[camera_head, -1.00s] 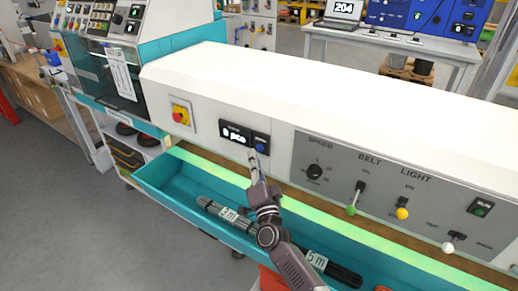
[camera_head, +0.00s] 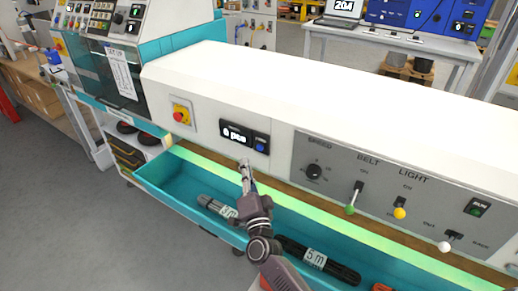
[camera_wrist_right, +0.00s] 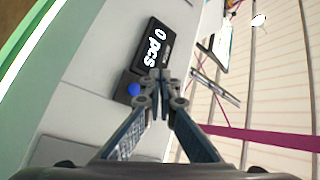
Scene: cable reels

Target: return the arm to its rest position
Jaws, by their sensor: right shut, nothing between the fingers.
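My right gripper (camera_head: 244,163) is shut and empty. It points up at the white front of the long machine (camera_head: 300,90), a little below the counter display (camera_head: 236,132) and its blue button (camera_head: 260,147). I cannot tell the exact gap between the fingertips and the panel. My right arm comes up from the bottom of the head view, over the teal tray. My left gripper is not in view.
The teal tray (camera_head: 160,181) runs below the machine and holds dark cable bundles (camera_head: 330,265), one labelled "5 m". A red stop button (camera_head: 181,114) is left of the display. A speed knob (camera_head: 314,171) and several levers are to the right. Grey floor is at left.

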